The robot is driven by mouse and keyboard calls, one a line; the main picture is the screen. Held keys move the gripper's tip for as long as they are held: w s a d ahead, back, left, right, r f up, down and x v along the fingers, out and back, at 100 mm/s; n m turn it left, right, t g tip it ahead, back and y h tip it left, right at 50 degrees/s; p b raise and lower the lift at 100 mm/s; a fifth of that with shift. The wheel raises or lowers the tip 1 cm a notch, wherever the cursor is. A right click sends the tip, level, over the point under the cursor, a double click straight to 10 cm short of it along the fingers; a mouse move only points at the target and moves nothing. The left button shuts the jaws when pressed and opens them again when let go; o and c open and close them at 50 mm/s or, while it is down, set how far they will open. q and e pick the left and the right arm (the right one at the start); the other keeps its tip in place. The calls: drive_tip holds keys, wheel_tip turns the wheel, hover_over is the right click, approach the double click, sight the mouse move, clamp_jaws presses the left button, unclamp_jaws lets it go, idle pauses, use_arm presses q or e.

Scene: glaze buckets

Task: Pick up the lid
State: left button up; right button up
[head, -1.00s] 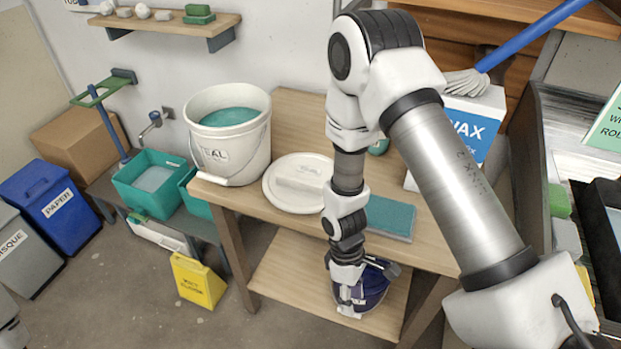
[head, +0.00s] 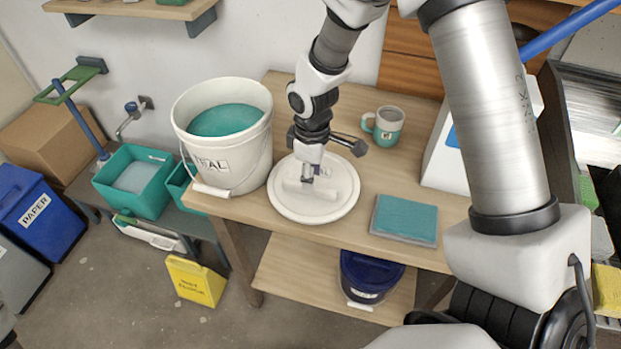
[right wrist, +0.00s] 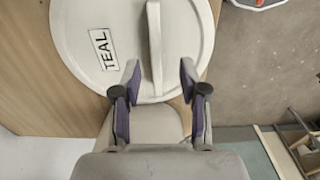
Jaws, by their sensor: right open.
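The round white lid (head: 286,204) lies flat on the wooden table, right of the white TEAL bucket (head: 250,160), which holds teal glaze. The lid has a raised bar handle and a TEAL label; it also shows in the right wrist view (right wrist: 80,25). My right gripper (head: 309,172) is over the lid at its handle, pointing down. In the right wrist view my open right gripper (right wrist: 159,76) has its fingers on either side of the handle's near end, with gaps to it. I cannot tell the exact height. My left gripper is not in view.
A teal mug (head: 388,128) stands behind the lid and a teal pad (head: 404,219) lies to its right. A white box (head: 448,165) is further right. A blue-lidded bucket (head: 370,275) sits on the shelf below. The table's front edge is close to the lid.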

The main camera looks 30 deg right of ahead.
drive_tip(key=shift+s+f, duration=0.6)
drive_tip(key=shift+s, duration=0.25)
drive_tip(key=shift+w+f, duration=0.1)
drive_tip(key=shift+f, duration=0.55)
drive_tip(key=w+f, duration=0.2)
drive_tip(key=w, duration=0.1)
drive_tip(key=shift+w+f, duration=0.1)
drive_tip(key=shift+w, duration=0.05)
drive_tip(key=shift+s+r, duration=0.25)
drive_tip(key=shift+s, duration=0.2)
drive_tip(key=shift+s+r, duration=0.2)
drive_tip(key=shift+s, duration=0.25)
drive_tip(key=shift+w+f, duration=0.45)
drive_tip(key=shift+w, duration=0.15)
drive_tip(key=shift+s+r, duration=0.1)
drive_tip(key=shift+s, duration=0.1)
drive_tip(key=shift+s+r, duration=0.1)
drive_tip(key=shift+c, duration=1.3)
clamp_jaws()
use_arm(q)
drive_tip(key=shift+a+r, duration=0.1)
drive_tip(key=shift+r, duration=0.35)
